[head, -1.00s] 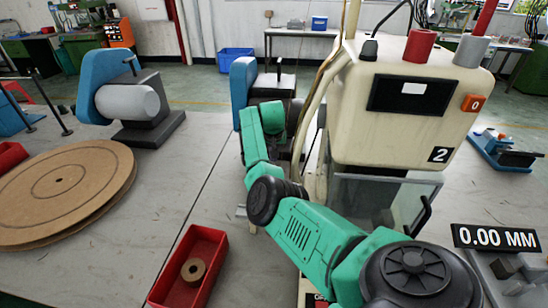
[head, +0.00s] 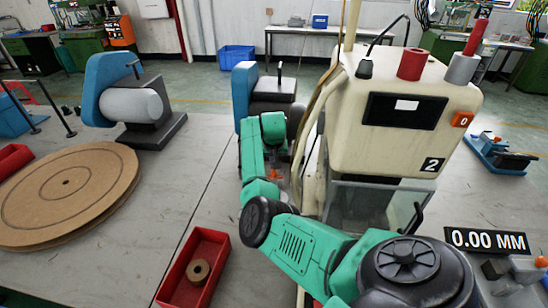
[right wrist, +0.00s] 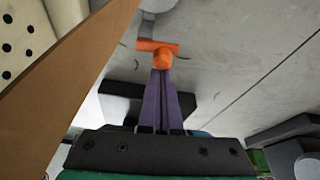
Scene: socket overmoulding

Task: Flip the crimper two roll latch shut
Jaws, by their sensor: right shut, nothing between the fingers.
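Crimper two is the cream machine (head: 395,120) marked "2", right of centre in the head view. An orange T-shaped piece (right wrist: 158,48), probably the roll latch, is on a grey arm in the right wrist view. A small orange part also shows in the head view (head: 276,174), left of the crimper beside my right arm. My right gripper (right wrist: 162,76) has its purple fingers shut and empty, with the tips at the orange piece. I cannot tell whether they touch it. My left gripper is out of view.
A blue-and-grey machine (head: 135,105) and a brown cardboard reel (head: 65,195) stand at left. A red bin (head: 205,250) with a small roll (head: 199,272) sits in front. A tan strip (right wrist: 60,70) crosses the wrist view's left side. Bare tabletop lies between reel and bin.

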